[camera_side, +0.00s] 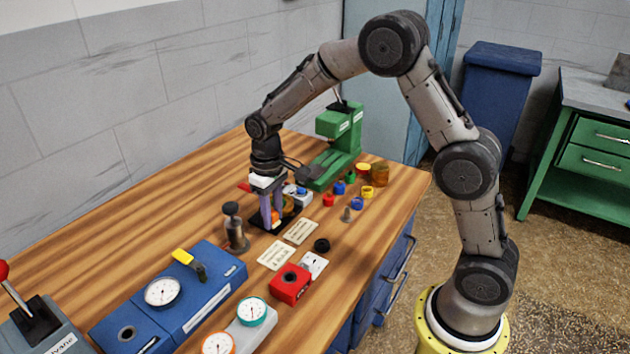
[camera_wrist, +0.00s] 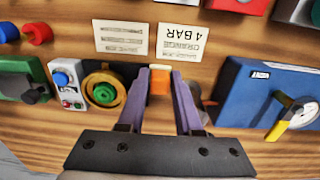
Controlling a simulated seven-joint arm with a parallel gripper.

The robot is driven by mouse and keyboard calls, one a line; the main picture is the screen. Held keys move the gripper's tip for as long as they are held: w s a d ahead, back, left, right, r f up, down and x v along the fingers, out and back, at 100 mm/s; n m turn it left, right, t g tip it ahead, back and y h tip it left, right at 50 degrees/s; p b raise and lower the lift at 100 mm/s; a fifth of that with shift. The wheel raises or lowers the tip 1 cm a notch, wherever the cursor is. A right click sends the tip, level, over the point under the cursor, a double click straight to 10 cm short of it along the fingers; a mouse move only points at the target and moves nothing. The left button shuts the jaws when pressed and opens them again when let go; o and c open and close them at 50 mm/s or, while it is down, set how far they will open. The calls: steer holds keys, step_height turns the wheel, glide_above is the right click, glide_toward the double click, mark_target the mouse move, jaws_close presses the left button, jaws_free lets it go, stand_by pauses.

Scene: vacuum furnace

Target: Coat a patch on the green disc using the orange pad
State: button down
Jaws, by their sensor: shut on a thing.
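My gripper (camera_side: 272,222) has purple fingers, and they are shut on the orange pad (camera_wrist: 159,82), a small orange block with a pale upper edge in the wrist view. A bit of the orange pad (camera_side: 276,216) also shows between the fingers in the side view, low over the bench. I cannot tell whether it touches anything below. The green disc (camera_wrist: 104,94) lies inside a brass ring (camera_wrist: 116,78), left of my gripper in the wrist view and apart from the pad. In the side view the disc is hidden behind my fingers.
A small control box (camera_wrist: 68,84) with buttons sits beside the ring. A metal cylinder with a black knob (camera_side: 236,230) stands close to my gripper. Two paper cards (camera_side: 276,255) lie in front. A blue gauge box (camera_side: 190,295) and a green press (camera_side: 338,150) flank the area.

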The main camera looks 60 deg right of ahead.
step_height(320, 180, up, 12)
steer(key=w+d+m, duration=0.6)
steer(key=d+m, duration=0.5)
steer(key=m, duration=0.7)
steer(key=shift+s+f, duration=0.15)
steer(key=shift+f, duration=6.15)
steer(key=shift+a+f, duration=0.55)
steer(key=shift+a, duration=1.5)
steer(key=shift+d, duration=1.95)
steer(key=shift+d+r, duration=0.1)
steer(key=shift+d, duration=0.1)
step_height(320, 180, up, 8)
